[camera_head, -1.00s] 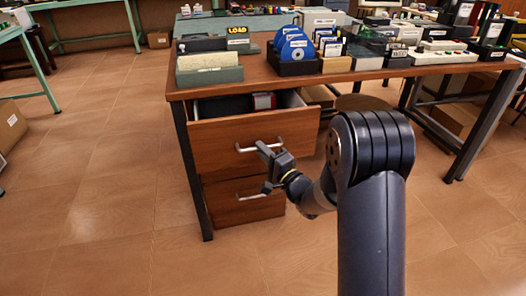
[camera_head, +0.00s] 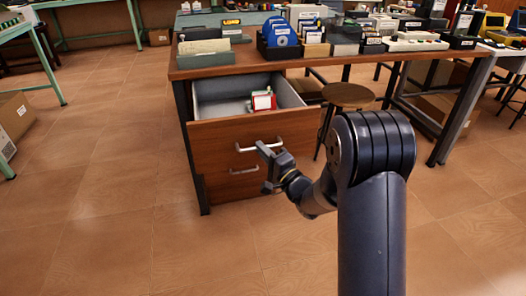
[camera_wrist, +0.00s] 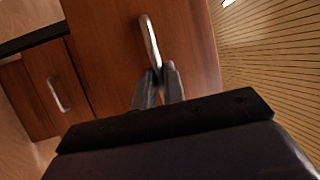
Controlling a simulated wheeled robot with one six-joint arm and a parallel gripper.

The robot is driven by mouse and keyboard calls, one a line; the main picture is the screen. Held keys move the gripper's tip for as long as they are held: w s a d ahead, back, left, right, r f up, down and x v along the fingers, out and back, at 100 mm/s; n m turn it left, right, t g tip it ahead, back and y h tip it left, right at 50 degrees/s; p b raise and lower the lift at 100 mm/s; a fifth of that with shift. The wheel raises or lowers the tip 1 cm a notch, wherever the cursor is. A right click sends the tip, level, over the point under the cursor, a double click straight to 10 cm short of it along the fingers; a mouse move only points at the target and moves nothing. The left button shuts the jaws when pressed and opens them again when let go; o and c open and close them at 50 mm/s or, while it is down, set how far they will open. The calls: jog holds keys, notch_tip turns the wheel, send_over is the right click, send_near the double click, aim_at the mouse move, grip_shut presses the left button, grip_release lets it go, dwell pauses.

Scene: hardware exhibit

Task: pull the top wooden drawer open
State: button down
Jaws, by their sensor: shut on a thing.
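The top wooden drawer (camera_head: 215,142) is pulled well out from under the desk in the head view. Its grey inside shows, with a small red, white and green item (camera_head: 263,100) in it. Its metal bar handle (camera_head: 250,147) is at the middle of its front. My gripper (camera_head: 268,165) is at the right part of this handle. In the wrist view my gripper (camera_wrist: 158,88) has its fingers shut on the lower end of the handle (camera_wrist: 150,42). The lower drawer's handle (camera_wrist: 58,95) shows at the left there.
The wooden desk (camera_head: 205,72) carries disc holders, file boxes and small devices. A lower drawer (camera_head: 225,188) sits shut below the open one. A round stool (camera_head: 348,95) stands under the desk at right. The tiled floor (camera_head: 110,215) in front and at left is clear.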

jog(key=shift+s, duration=0.25)
jog(key=c, duration=1.5)
grip_release()
jog(key=shift+s+d, duration=0.1)
jog(key=shift+d, duration=0.05)
jog(key=p+v, duration=0.1)
jog(key=v, duration=0.9)
jog(key=shift+s+d+p, duration=0.15)
jog(key=shift+s+p, duration=0.05)
jog(key=shift+p, duration=0.15)
